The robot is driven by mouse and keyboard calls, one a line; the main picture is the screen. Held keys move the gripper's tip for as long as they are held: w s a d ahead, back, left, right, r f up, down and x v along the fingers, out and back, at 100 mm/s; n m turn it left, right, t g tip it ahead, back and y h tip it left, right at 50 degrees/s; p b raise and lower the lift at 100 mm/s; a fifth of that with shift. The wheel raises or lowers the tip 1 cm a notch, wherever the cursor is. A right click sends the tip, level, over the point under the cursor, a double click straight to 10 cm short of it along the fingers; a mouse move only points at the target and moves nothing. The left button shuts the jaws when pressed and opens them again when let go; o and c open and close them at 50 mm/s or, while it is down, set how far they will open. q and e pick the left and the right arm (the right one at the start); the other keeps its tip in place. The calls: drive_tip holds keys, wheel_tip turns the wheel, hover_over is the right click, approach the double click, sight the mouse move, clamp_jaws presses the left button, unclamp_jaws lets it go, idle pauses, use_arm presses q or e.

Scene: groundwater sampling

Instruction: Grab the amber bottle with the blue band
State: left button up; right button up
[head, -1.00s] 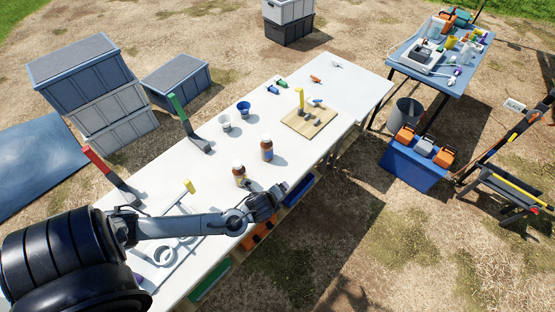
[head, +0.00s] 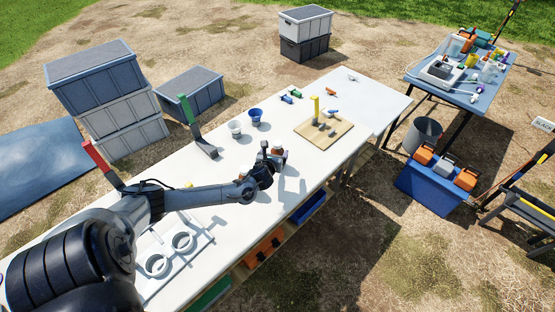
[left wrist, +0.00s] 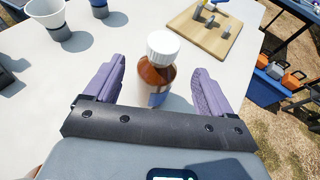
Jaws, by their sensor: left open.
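The amber bottle with the blue band (left wrist: 157,76) stands upright on the white table, with a white cap on top. In the left wrist view it is between the two purple fingers of my left gripper (left wrist: 155,84), with a gap on each side. The blue band shows low on its label, partly hidden by the gripper body. In the head view my left gripper (head: 274,154) is open over the table and hides most of this bottle. My right gripper is not in view.
A white cup (head: 235,129) and a blue cup (head: 256,117) stand beyond the gripper. A wooden board (head: 323,133) with a yellow-handled tool lies to the right. A green-topped bracket (head: 200,137) stands at the table's left edge. A white ring holder (head: 172,258) is nearer.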

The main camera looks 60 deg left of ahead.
sight(276, 149)
use_arm(q)
drive_tip(key=shift+b+x, duration=0.65)
drive_tip(key=shift+x, duration=2.05)
drive_tip(key=shift+r, duration=0.1)
drive_tip(key=shift+c, duration=0.2)
